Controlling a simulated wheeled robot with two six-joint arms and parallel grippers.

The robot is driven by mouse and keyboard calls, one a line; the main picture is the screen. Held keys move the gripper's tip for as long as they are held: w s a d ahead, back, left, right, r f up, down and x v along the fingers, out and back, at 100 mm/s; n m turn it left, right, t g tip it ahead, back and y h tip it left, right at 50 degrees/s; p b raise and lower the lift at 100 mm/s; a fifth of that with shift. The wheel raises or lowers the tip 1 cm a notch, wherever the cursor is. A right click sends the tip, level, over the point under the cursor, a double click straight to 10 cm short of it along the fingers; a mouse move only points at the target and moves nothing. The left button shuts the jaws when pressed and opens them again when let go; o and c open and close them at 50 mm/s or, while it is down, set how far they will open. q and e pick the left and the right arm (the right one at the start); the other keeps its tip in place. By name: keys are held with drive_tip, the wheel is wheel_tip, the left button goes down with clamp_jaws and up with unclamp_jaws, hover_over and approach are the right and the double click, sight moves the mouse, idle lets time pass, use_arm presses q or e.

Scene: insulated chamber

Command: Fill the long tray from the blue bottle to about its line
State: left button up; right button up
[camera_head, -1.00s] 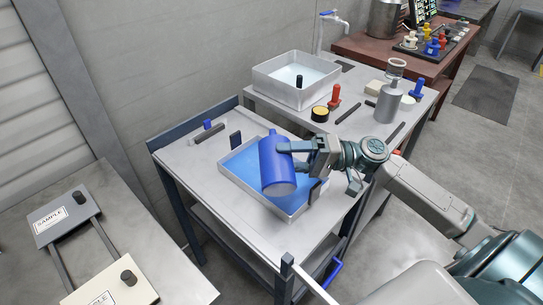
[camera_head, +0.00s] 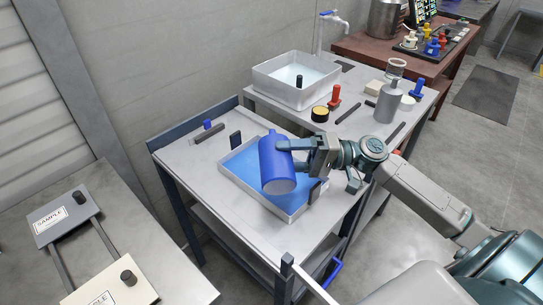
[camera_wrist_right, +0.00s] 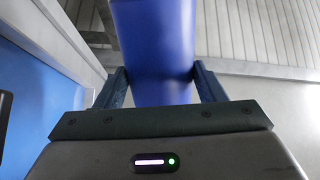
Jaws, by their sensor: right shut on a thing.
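The blue bottle (camera_head: 274,160) is held over the long tray (camera_head: 292,216), tilted, with its pale flat end facing toward me. My right gripper (camera_head: 286,146) is shut on its side. In the right wrist view the blue bottle (camera_wrist_right: 153,45) stands between the two fingers (camera_wrist_right: 157,88). The long tray sits on the cart and holds blue liquid (camera_head: 240,168). I cannot make out the fill line. My left gripper is not in view.
The cart (camera_head: 190,165) also carries a small dark bar with a blue knob (camera_head: 208,129). Sample plates (camera_head: 64,218) lie at the left.

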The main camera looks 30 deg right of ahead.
drive_tip(key=shift+w+d+f+m, duration=0.1)
drive_tip(key=shift+w+f+m, duration=0.1)
drive_tip(key=shift+m, duration=0.8)
drive_tip(key=shift+w+f+m, duration=0.1)
drive_tip(key=shift+f+m, duration=0.05)
drive_tip(key=shift+m, duration=0.85)
idle(3.8)
